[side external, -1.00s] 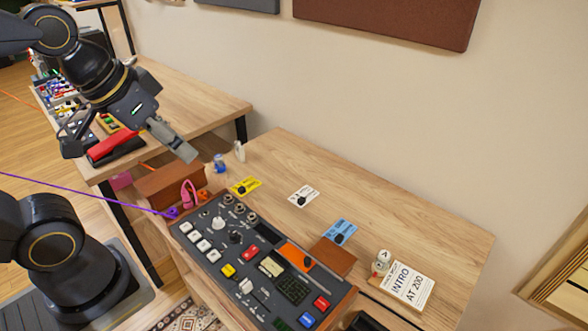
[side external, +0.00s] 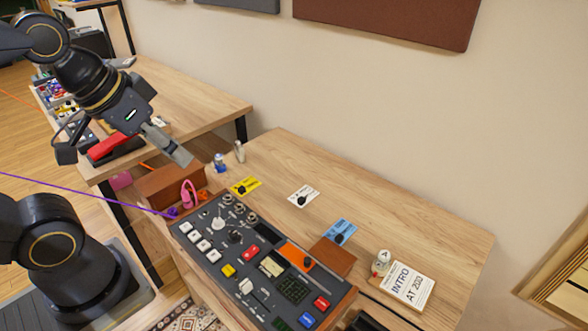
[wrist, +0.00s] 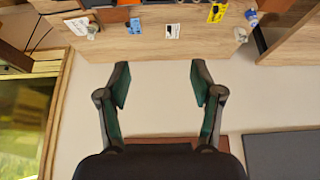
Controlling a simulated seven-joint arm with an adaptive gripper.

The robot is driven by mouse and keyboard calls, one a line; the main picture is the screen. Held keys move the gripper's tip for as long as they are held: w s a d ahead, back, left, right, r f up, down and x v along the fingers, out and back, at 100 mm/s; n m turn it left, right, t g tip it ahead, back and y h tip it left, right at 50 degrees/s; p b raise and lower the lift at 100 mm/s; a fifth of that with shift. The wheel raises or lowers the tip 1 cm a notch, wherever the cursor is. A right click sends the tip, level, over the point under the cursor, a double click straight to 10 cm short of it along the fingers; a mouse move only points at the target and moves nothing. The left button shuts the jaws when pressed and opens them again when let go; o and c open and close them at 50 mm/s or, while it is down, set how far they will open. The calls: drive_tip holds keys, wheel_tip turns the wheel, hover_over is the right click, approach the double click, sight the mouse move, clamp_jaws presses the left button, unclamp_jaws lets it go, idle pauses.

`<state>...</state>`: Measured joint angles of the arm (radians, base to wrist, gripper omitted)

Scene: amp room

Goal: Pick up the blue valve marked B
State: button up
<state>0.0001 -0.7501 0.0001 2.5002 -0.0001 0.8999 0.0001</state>
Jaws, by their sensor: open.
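A small blue and white cylinder (side external: 220,162), likely the blue valve, stands near the left end of the wooden table. No letter B can be read on it. In the wrist view a blue item (wrist: 252,18) shows at the upper right, with a pale one (wrist: 241,35) beside it. A silver cylinder (side external: 239,151) stands just right of the blue one. My gripper (side external: 181,154) is in the air, up and left of the cylinders in the side view. In the wrist view my gripper (wrist: 160,84) is open, with nothing between its fingers.
A mixer console (side external: 260,265) fills the table front. Yellow (side external: 246,185), white (side external: 303,196) and blue (side external: 339,231) cards lie on the table. A brown box (side external: 166,187) is near the left edge. An "INTRO AT 200" card (side external: 410,288) is at right. The back right is clear.

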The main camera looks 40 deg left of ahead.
idle(0.3)
drive_tip(key=w+a+r+m+t+y, duration=0.1)
drive_tip(key=w+r, duration=0.3)
drive_tip(key=w, duration=0.3)
drive_tip(key=w+a+r+t, duration=0.2)
drive_tip(key=w+r, duration=0.2)
drive_tip(key=w, duration=0.3)
drive_tip(key=w+a+f+n+g+y, duration=0.1)
drive_tip(key=w+a+f, duration=0.3)
drive_tip(key=w+a, duration=0.7)
drive_tip(key=n+g, duration=0.4)
drive_tip(key=n, duration=0.1)
hover_over(217, 157)
drive_tip(key=s+d, duration=0.2)
drive_tip(key=s, duration=0.3)
wheel_tip(217, 157, down, 27)
drive_tip(key=shift+t, duration=0.3)
drive_tip(key=x, duration=1)
drive_tip(key=shift+w, duration=0.2)
drive_tip(key=x, duration=0.6)
drive_tip(key=shift+s+d, duration=0.1)
drive_tip(key=shift+d, duration=0.05)
